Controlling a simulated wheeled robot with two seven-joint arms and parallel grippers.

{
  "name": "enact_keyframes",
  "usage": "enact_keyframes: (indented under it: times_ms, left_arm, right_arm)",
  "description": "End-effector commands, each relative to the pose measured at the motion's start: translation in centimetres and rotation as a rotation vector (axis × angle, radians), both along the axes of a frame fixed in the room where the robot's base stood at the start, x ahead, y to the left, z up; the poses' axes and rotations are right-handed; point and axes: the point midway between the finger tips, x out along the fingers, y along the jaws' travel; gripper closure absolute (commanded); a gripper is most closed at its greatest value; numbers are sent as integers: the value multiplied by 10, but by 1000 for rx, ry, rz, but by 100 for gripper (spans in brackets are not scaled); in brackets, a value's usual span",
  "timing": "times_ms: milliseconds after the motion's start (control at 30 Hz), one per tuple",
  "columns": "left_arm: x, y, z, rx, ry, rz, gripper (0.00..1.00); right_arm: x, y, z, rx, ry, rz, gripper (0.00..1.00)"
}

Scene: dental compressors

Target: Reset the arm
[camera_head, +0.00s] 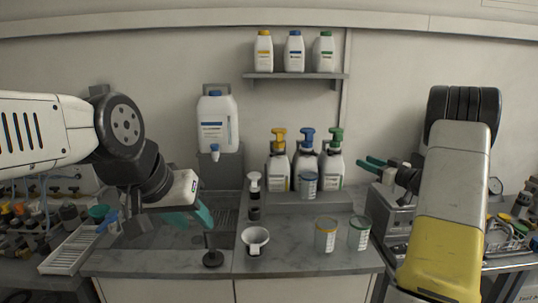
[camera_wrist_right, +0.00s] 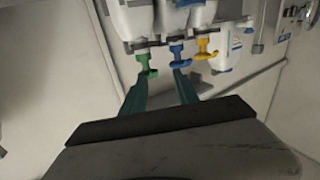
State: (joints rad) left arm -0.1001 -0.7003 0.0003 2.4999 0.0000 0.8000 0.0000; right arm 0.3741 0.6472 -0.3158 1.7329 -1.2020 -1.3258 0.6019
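My left gripper (camera_head: 198,221) hangs over the left part of the counter, with its teal fingers apart and nothing visible between them. Its arm comes in from the left edge, bent at a black joint. My right gripper (camera_head: 367,165) is at the right of the pump bottles, pointing left, with its arm folded upright behind a yellow and white link. In the right wrist view its two teal fingers (camera_wrist_right: 160,92) are apart and empty. They point toward green, blue and yellow pump heads, apparently without holding any.
Pump bottles (camera_head: 278,171) stand on a grey riser with a blue-marked cup (camera_head: 309,184). Two cups (camera_head: 326,236) (camera_head: 359,234), a white funnel-like cup (camera_head: 255,239) and a black-based stand (camera_head: 213,258) are on the counter. A white rack (camera_head: 68,251) lies left. A shelf (camera_head: 296,76) holds three bottles.

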Motion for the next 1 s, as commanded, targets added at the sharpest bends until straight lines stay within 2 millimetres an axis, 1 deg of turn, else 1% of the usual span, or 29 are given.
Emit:
enact_keyframes:
  times_ms: [33,167,200,267,300,367,467,500,567,600,667,700,767,800,867,900,967,1000]
  left_arm:
    - [0,0,0,0,0,0,64]
    - [0,0,0,0,0,0,64]
    - [0,0,0,0,0,0,64]
    - [0,0,0,0,0,0,64]
    - [0,0,0,0,0,0,64]
    - [0,0,0,0,1,0,64]
    - [0,0,0,0,0,0,64]
    - [0,0,0,0,1,0,64]
    - [0,0,0,0,1,0,64]
    - [0,0,0,0,1,0,64]
    - [0,0,0,0,0,0,64]
    - [0,0,0,0,0,0,64]
    - [0,0,0,0,0,0,64]
    - [0,0,0,0,1,0,64]
    - [0,0,0,0,0,0,64]
    - [0,0,0,0,0,0,64]
    - [0,0,0,0,0,0,64]
    - [0,0,0,0,0,0,64]
  right_arm:
    - [2,2,10,-10,-6,-22,64]
    - [7,0,35,-37,-8,-109,64]
    - [9,0,44,-45,-8,-140,64]
    - [9,-1,57,-56,-2,-190,64]
    - [8,-2,67,-64,2,-226,64]
    - [5,-1,83,-72,13,-281,64]
    - [-8,2,111,-83,52,-391,64]
    - [-17,5,122,-83,77,-437,64]
    - [-36,11,133,-80,130,-498,64]
    - [-50,16,138,-78,170,-534,64]
    - [-74,26,143,-72,237,-574,64]
    - [-92,35,143,-67,287,-592,64]
    - [-122,50,140,-60,368,-608,64]
    - [-144,62,136,-57,425,-611,64]
    - [-179,81,129,-54,513,-603,64]
    - [-203,95,122,-55,574,-589,64]
    - [-242,118,110,-57,666,-557,64]
    - [-267,131,102,-62,723,-532,64]
